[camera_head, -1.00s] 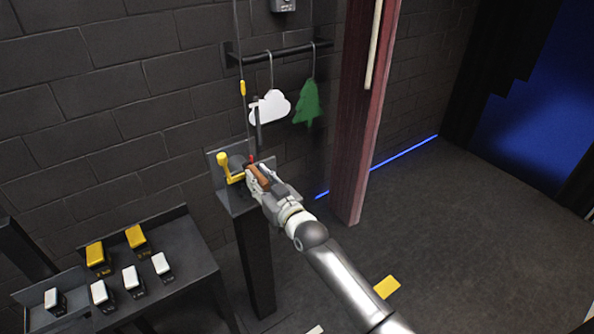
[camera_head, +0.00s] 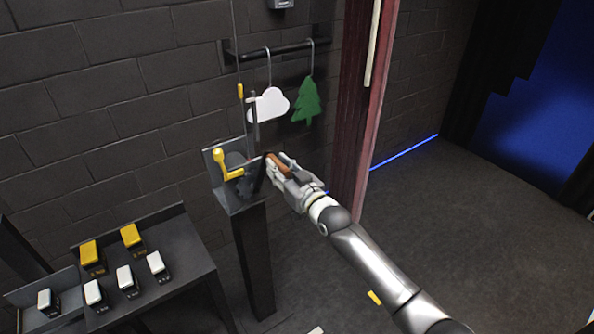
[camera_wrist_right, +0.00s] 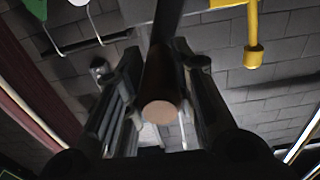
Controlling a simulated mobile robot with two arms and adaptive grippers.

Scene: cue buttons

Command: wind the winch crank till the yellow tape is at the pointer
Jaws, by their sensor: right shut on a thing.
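The winch (camera_head: 236,190) sits on a dark post by the brick wall, with a yellow crank-shaped piece (camera_head: 230,174) at its left side. My right gripper (camera_head: 277,166) is at the winch's right side, shut on a brown handle (camera_head: 282,164). In the wrist view the round end of the brown handle (camera_wrist_right: 161,108) shows between the fingers, on a dark bar. The yellow piece also shows there (camera_wrist_right: 253,50), apart from the fingers. The yellow tape (camera_head: 240,91) is on the thin upright cable, well above the winch. My left gripper is out of view.
A white cloud (camera_head: 268,105) and a green tree (camera_head: 306,100) hang from a wall rail (camera_head: 280,52) above the winch. A reddish post (camera_head: 360,130) stands to the right. A low dark table (camera_head: 165,265) holds yellow and white blocks. The floor at right is open.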

